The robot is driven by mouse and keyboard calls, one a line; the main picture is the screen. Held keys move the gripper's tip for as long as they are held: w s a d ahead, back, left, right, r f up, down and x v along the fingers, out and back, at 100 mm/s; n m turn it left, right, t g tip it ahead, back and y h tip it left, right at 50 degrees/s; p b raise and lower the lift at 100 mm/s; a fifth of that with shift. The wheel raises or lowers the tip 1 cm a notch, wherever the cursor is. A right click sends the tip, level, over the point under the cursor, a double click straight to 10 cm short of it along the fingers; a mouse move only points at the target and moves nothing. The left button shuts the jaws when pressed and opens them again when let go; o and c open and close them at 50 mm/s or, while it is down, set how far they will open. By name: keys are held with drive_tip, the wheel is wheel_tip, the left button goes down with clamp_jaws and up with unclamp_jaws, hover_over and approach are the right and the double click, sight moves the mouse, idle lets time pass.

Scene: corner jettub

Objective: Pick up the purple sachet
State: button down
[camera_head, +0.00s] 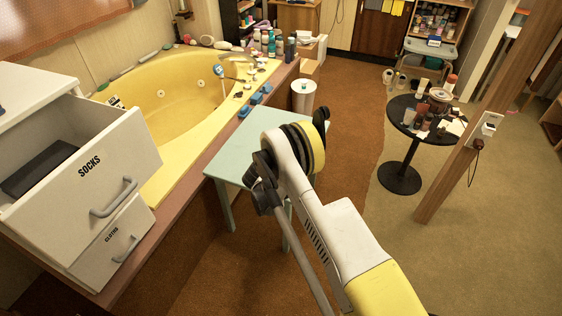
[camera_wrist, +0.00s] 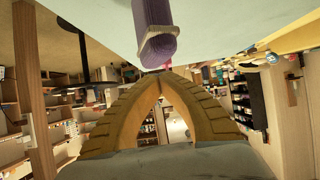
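The purple sachet (camera_wrist: 157,22) shows at the top middle of the wrist view, long and narrow with a pale band near its lower end. It lies against the pale blue table (camera_wrist: 235,20). My gripper (camera_wrist: 161,76) shows as two yellow fingers that meet at their tips in an arch, with an empty gap between their lower parts. The fingertips sit just below the sachet's end in the picture. Whether they touch it I cannot tell. In the head view the small table (camera_head: 228,150) is partly covered by my arm, and neither sachet nor fingertips can be made out.
A yellow bathtub (camera_head: 190,95) with bottles along its rim stands behind the table. An open drawer (camera_head: 110,165) is at the left. A round black table (camera_head: 408,118) with small items and a wooden post (camera_head: 470,130) stand at the right. The carpet between is clear.

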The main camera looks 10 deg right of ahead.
drive_tip(key=s+d+r+p, duration=0.3)
drive_tip(key=d+r, duration=0.3)
drive_tip(key=d, duration=0.5)
drive_tip(key=shift+s+r+p, duration=0.35)
drive_tip(key=shift+s+r, duration=0.05)
drive_tip(key=shift+s, duration=0.2)
drive_tip(key=shift+c, duration=2.2)
unclamp_jaws()
